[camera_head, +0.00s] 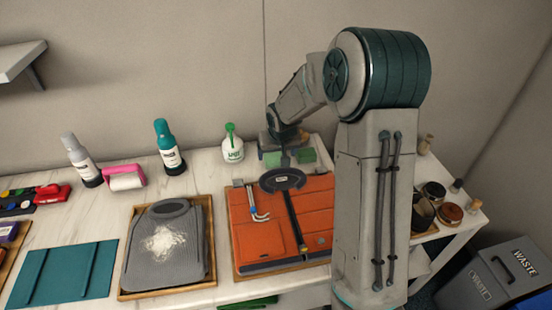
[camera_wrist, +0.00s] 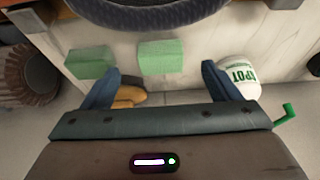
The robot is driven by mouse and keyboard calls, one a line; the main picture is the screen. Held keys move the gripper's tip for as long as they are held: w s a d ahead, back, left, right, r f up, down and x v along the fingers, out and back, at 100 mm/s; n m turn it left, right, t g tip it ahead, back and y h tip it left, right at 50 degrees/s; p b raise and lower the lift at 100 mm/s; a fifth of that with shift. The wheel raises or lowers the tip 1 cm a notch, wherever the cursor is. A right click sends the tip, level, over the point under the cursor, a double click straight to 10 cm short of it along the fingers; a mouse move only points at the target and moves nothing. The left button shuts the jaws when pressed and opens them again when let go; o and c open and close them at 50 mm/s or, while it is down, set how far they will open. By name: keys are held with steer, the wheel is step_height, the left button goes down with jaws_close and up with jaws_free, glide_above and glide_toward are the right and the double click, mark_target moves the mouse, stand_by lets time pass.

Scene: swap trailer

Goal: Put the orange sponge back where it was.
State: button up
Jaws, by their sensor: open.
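My gripper (camera_head: 284,142) is over the back of the table near the wall. In the wrist view its two blue fingers (camera_wrist: 160,72) stand wide apart with nothing held between them. A rounded orange-tan object (camera_wrist: 128,97) shows beside the left finger, near the table's back edge. My gripper body partly hides it, and I cannot tell if it is the orange sponge. Two green sponge-like blocks, the left one (camera_head: 272,159) and the right one (camera_head: 307,155), lie on the table just in front of my gripper. They also show in the wrist view.
A white spray bottle with green top (camera_head: 232,146) stands left of my gripper. A dark round-headed tool (camera_head: 283,180) lies over an orange case (camera_head: 262,210) in front. A teal bottle (camera_head: 166,146) and pink-handled roller (camera_head: 124,178) are farther left. The wall is close behind.

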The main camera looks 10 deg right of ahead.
steer(key=s+r, duration=1.2)
steer(key=s, duration=0.4)
steer(key=s+r+g, duration=0.1)
steer(key=s, duration=1.4)
steer(key=shift+d+r, duration=0.2)
